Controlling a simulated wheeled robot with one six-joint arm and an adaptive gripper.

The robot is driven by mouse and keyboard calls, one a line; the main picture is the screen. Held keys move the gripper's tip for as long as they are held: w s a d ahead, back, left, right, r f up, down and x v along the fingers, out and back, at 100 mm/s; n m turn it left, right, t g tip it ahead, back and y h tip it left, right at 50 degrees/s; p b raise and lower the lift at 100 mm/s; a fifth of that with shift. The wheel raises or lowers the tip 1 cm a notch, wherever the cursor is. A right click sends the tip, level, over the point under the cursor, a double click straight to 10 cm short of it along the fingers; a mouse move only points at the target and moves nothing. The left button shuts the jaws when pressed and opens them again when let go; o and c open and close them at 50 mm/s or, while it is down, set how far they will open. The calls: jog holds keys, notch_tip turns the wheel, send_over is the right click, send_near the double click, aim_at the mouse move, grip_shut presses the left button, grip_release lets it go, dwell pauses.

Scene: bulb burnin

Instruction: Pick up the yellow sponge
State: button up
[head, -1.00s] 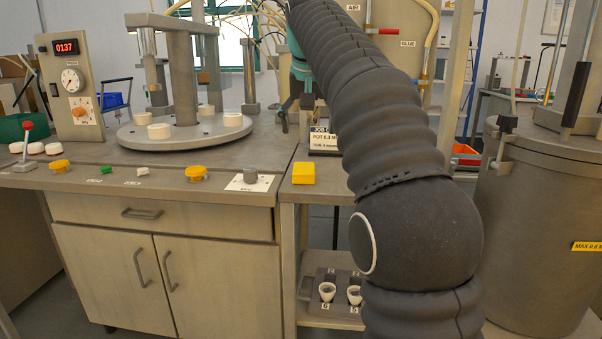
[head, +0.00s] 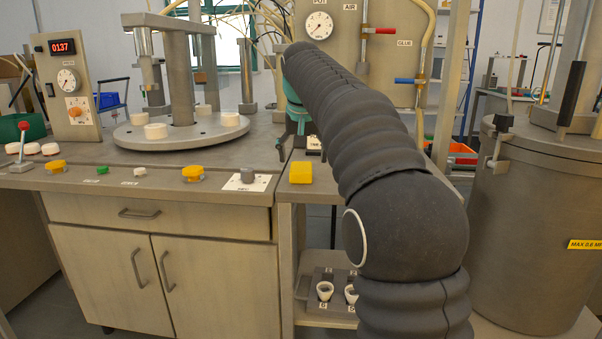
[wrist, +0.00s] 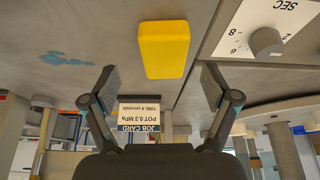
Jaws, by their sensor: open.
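The yellow sponge (head: 301,173) lies on the grey side shelf, near its front edge, just right of the main bench top. In the wrist view the sponge (wrist: 164,49) shows whole, ahead of the fingertips and roughly centred between them. My gripper (wrist: 157,88) is open and empty, its two fingers spread apart, not touching the sponge.
A job card (wrist: 139,115) stands behind the sponge. A grey timer knob (head: 247,176) on a white scale plate sits left of it. A large metal pot (head: 530,235) stands at the right.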

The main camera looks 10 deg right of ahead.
aim_at(301, 167)
jog(key=x, duration=0.4)
jog(key=shift+w+a+f, duration=0.15)
jog(key=shift+w+a, duration=0.05)
jog(key=shift+w, duration=0.1)
jog(key=c, duration=1)
